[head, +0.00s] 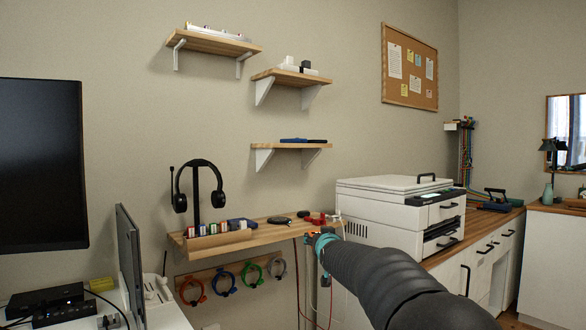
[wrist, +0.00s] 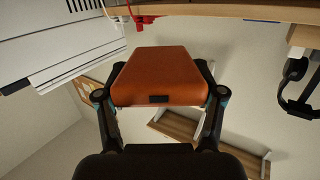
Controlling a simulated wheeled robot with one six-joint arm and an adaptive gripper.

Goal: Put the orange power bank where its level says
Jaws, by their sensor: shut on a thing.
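The orange power bank (wrist: 160,72) is between the fingers of my gripper (wrist: 160,95) in the wrist view. The gripper is shut on its two sides. A small dark rectangle shows on the bank's near end; no lit level marks can be read. In the head view my arm reaches forward from the lower right, with the gripper end (head: 326,240) at the right end of the low wooden shelf (head: 245,238). The bank cannot be made out there, hidden by my arm.
The low shelf holds a row of small coloured items (head: 215,228), dark objects (head: 281,220) and a red item (head: 315,219). A printer (head: 400,208) is close on the right. Three wall shelves above (head: 292,145) hold small items. Cables hang below.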

